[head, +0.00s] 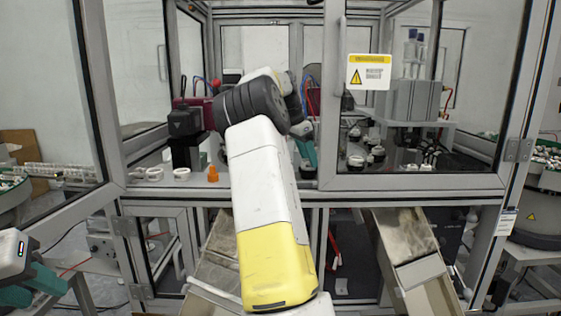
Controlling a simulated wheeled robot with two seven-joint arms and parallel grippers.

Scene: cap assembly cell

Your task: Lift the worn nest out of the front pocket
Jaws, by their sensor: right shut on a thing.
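My right arm reaches through the open doorway into the cell. Its gripper, with teal fingers (306,150), points down beside the dark wrist joint. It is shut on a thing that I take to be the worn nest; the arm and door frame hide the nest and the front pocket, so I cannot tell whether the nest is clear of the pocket. My left gripper (32,287) is at the lower left, outside the cell, with its teal fingers apart and empty.
Two white rings (181,174) and an orange piece (213,173) lie on the cell's front ledge, left of my arm. Several black-and-white nests (356,161) stand behind the right door panel. The door frame (331,100) is close to my right gripper. Chutes (410,250) slope below.

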